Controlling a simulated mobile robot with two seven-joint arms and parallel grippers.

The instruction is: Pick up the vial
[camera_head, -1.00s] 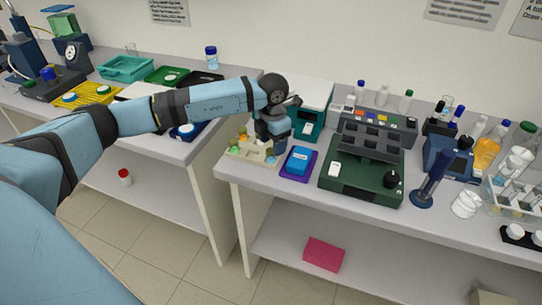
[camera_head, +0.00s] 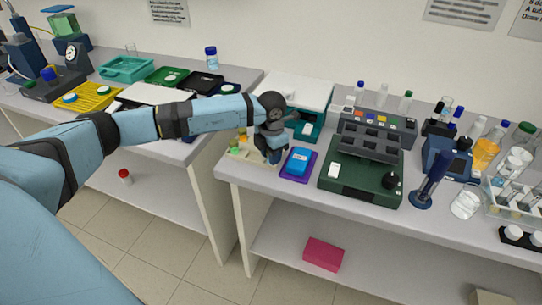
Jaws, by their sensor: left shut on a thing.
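A beige rack (camera_head: 251,160) stands near the left end of the right bench, with small green and orange-yellow items (camera_head: 236,148) at its left. My left gripper (camera_head: 272,158) points down at the right side of this rack. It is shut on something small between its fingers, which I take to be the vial. The fingers hide it almost wholly, so I cannot tell its colour or whether it is clear of the rack. My right gripper is out of view.
A dark green device (camera_head: 360,180) stands farther right. A gap separates the two benches.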

